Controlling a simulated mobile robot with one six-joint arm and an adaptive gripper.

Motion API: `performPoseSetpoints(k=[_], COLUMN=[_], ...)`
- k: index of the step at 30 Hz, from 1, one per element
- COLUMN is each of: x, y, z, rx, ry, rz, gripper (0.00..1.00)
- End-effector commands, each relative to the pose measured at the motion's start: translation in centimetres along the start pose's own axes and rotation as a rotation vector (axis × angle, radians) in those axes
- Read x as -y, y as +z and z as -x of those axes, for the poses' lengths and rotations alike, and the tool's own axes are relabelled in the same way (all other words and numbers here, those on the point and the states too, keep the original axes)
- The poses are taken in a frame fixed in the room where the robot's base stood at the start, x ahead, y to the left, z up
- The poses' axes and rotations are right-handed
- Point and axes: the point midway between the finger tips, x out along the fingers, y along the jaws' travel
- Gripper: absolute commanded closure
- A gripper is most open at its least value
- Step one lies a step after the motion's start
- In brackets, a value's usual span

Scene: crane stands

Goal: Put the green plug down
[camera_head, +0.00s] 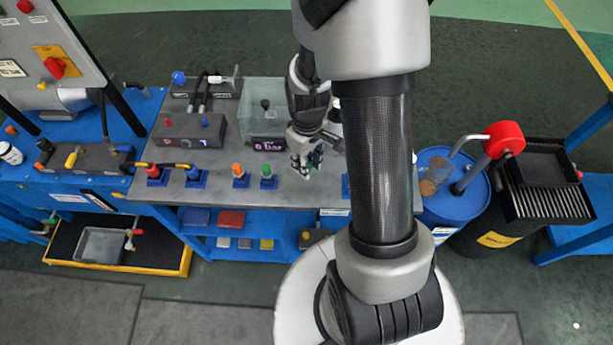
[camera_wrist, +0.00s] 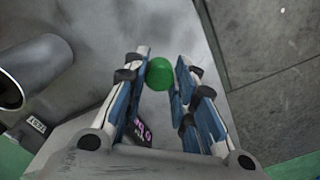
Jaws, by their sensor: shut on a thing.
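The green plug shows in the wrist view as a round green end (camera_wrist: 160,73) between the fingertips of my gripper (camera_wrist: 165,78). The fingers are shut on it. In the head view my gripper (camera_head: 305,160) is above the right part of the grey worktop (camera_head: 215,185), with a small dark-green part of the plug (camera_head: 316,157) at the fingers. The plug's lower end is hidden, and I cannot tell whether it touches the worktop.
Left of my gripper, another green-topped piece (camera_head: 267,170) and an orange-topped piece (camera_head: 238,170) stand in blue bases. A display box (camera_head: 268,143) is behind them. My arm hides part of the worktop's right side. A blue barrel (camera_head: 452,205) stands to the right.

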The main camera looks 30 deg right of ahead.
Motion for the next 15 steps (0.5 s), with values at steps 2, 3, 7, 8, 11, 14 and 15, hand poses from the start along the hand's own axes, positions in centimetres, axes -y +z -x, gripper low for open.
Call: performPoseSetpoints(k=[2, 3, 7, 8, 11, 14, 15], x=[0.0, 0.0, 0.0, 0.0, 0.0, 0.0, 0.0], y=[0.0, 0.0, 0.0, 0.0, 0.0, 0.0, 0.0], z=[-1.4, -1.7, -2.3, -2.5, -3.9, -5.6, -6.1], rx=[0.001, 0.0, 0.0, 0.0, 0.002, 0.001, 0.001], ry=[-0.001, 0.0, 0.0, 0.0, -0.001, -0.001, -0.001], rz=[0.0, 0.0, 0.0, 0.0, 0.0, 0.0, 0.0], gripper=[1.0, 1.0, 1.0, 1.0, 1.0, 1.0, 1.0])
